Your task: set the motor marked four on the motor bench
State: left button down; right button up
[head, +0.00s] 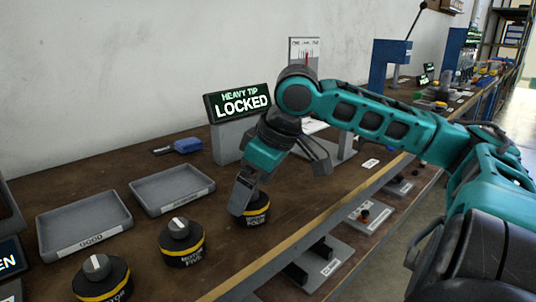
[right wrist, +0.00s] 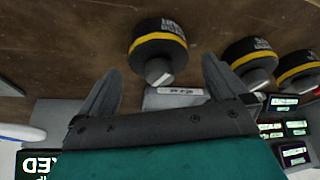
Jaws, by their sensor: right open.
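The motor marked four (head: 257,209), a black disc with a yellow band, stands on the brown workbench near its front edge. My right gripper (head: 280,190) is open above it, and one finger hides its left part and top. In the right wrist view a motor (right wrist: 158,40) with a pale knob lies ahead, between the lines of the spread fingers of my right gripper (right wrist: 160,66). Nothing is held. The motor marked five (head: 184,248) and another motor (head: 103,285) stand to the left. I cannot tell which surface is the motor bench. My left gripper is out of view.
Two grey trays (head: 84,222) (head: 173,190) lie behind the motors, one labelled GOOD. A sign reading HEAVY TIP LOCKED (head: 239,103) stands behind my gripper on a grey block (head: 229,142). A blue tool (head: 187,145) lies nearby. Grey fixtures (head: 320,262) sit below the front edge.

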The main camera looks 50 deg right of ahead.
jog(key=p+v, duration=0.2)
jog(key=v, duration=0.7)
jog(key=shift+s+r, duration=0.15)
jog(key=shift+r, duration=0.2)
